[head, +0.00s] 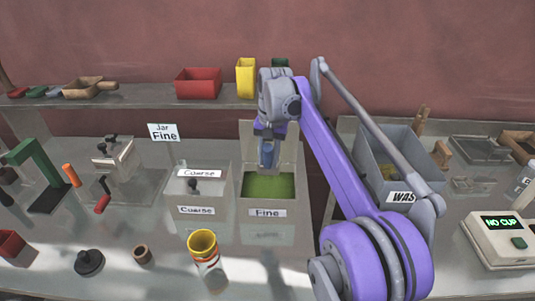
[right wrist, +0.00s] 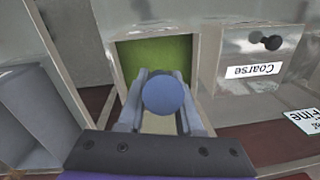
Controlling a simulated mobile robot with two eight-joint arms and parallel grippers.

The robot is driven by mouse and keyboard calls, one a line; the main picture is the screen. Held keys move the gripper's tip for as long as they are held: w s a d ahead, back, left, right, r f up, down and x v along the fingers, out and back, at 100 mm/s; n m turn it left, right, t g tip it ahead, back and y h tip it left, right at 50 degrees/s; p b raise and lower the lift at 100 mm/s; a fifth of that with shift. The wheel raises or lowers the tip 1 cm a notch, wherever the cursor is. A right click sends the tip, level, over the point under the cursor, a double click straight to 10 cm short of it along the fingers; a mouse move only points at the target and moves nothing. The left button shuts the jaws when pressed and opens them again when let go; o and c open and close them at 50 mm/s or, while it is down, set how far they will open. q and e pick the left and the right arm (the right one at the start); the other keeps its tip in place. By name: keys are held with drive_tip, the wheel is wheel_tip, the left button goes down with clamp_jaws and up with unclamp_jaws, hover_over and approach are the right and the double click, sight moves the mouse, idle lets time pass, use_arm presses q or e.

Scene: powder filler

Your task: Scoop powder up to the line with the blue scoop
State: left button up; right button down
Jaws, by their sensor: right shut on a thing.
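My right gripper (head: 269,138) points down just above the open Fine bin (head: 265,212). It is shut on the blue scoop (head: 268,154); in the right wrist view the scoop's round blue end (right wrist: 168,95) sits between the two fingers. Green powder (head: 268,187) lies in the bin and also shows in the right wrist view (right wrist: 150,55). The scoop's lower part is hidden, so I cannot tell whether it touches powder or holds any. A yellow-rimmed jar (head: 206,257) with a red and white band stands in front of the bins; its fill line is not clear. My left gripper is out of view.
The lidded Coarse bin (head: 203,190) adjoins on the left. A grey waste bin (head: 375,165) stands on the right, partly behind my arm. A device (head: 500,240) reading "NO CUP" is at far right. A card (head: 164,132) reads "Jar Fine". A dark knobbed disc (head: 89,262) lies at front left.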

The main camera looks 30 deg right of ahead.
sight(268, 168)
wheel_tip(268, 168, down, 4)
drive_tip(key=shift+r+b, duration=0.1)
drive_tip(key=shift+b, duration=0.7)
use_arm(q)
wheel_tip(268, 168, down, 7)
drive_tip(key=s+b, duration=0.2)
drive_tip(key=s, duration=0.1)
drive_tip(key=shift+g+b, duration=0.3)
drive_tip(key=shift+b, duration=0.1)
use_arm(e)
wheel_tip(268, 168, down, 7)
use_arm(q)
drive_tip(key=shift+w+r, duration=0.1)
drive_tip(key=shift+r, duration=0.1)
use_arm(e)
drive_tip(key=shift+r, duration=0.15)
drive_tip(key=shift+w+r+p, duration=0.1)
drive_tip(key=shift+r+p, duration=1.7)
drive_tip(key=shift+r, duration=1.4)
drive_tip(key=shift+r+p, duration=1)
drive_tip(key=shift+r, duration=1.2)
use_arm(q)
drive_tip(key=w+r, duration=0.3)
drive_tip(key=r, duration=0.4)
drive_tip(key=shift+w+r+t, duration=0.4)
use_arm(e)
drive_tip(key=shift+f, duration=0.15)
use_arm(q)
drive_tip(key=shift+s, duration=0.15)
